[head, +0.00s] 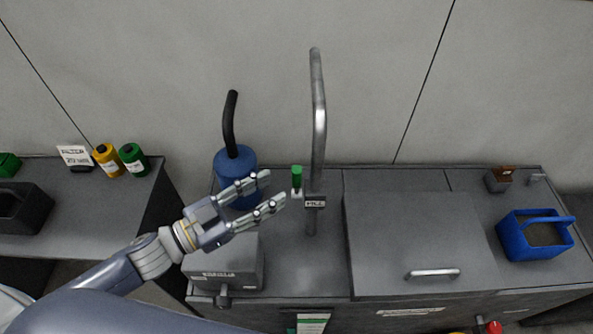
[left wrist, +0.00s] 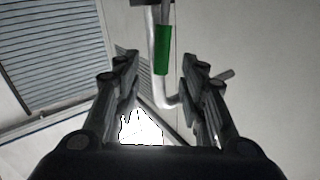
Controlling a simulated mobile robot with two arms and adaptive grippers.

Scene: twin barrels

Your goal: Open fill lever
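The fill lever (head: 297,179) is a small green handle on a light base, upright beside the tall metal pipe (head: 319,120) with a "FILL" label (head: 315,204). In the left wrist view the green lever (left wrist: 162,50) shows ahead, between the lines of the two fingers. My left gripper (head: 268,190) is open, its fingers pointing at the lever from the left. The fingertips look a little short of it, with nothing between them. The left wrist view shows the spread fingers (left wrist: 160,75). My right gripper is not in view.
A blue canister (head: 235,160) with a black hose stands behind my left gripper. A grey box (head: 225,262) sits below it. A lid with a metal handle (head: 432,273) and a blue basket (head: 535,235) lie to the right. Yellow (head: 108,160) and green bottles (head: 133,159) stand on the left bench.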

